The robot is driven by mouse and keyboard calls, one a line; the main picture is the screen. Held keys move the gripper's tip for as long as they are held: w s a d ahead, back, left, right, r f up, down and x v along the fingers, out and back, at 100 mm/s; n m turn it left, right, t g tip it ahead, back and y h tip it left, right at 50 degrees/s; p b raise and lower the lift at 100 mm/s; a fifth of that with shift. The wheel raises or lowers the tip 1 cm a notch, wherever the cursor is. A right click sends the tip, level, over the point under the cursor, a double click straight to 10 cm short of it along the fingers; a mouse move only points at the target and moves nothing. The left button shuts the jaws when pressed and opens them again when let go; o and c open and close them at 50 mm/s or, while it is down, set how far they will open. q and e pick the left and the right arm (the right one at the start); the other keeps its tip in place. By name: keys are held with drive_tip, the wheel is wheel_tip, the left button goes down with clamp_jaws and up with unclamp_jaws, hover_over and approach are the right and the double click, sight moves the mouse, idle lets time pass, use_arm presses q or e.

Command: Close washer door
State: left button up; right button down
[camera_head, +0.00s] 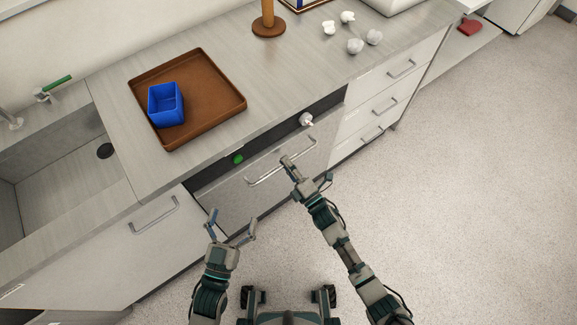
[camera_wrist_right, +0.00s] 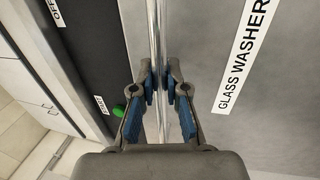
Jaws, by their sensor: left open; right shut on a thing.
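The washer door (camera_head: 258,184) is a grey front panel below the counter, with a long metal bar handle (camera_head: 268,178). In the right wrist view the door (camera_wrist_right: 270,110) carries a "GLASS WASHER" label (camera_wrist_right: 245,55). My right gripper (camera_head: 288,163) is at the right half of the handle. In the wrist view its blue-padded fingers (camera_wrist_right: 167,82) are closed around the handle bar (camera_wrist_right: 156,35). The door looks upright or nearly so; I cannot tell whether it sits fully flush. My left gripper (camera_head: 232,221) is open and empty, in front of the door's lower left.
A dark control strip (camera_head: 270,140) above the door has a green button (camera_head: 238,159) and a white knob (camera_head: 306,119). A brown tray (camera_head: 215,75) with a blue box (camera_head: 166,105) is on the counter. Drawers (camera_head: 385,95) are to the right. Open floor (camera_head: 470,200) lies right.

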use_arm(q)
drive_tip(key=shift+s+d+f+g, duration=0.15)
drive_tip(key=shift+f+g, duration=0.65)
drive_tip(key=shift+f, duration=0.1)
use_arm(e)
drive_tip(key=shift+w+a+r+g, duration=0.1)
drive_tip(key=shift+w+a+g, duration=0.2)
drive_tip(key=shift+w+a, duration=0.45)
drive_tip(key=c, duration=1.5)
unclamp_jaws()
drive_tip(key=o, duration=0.3)
drive_tip(key=shift+w+a, duration=0.1)
drive_tip(key=shift+a, duration=0.1)
use_arm(q)
drive_tip(key=shift+a+f, duration=0.15)
drive_tip(key=shift+a, duration=0.4)
use_arm(e)
drive_tip(key=shift+a, duration=0.15)
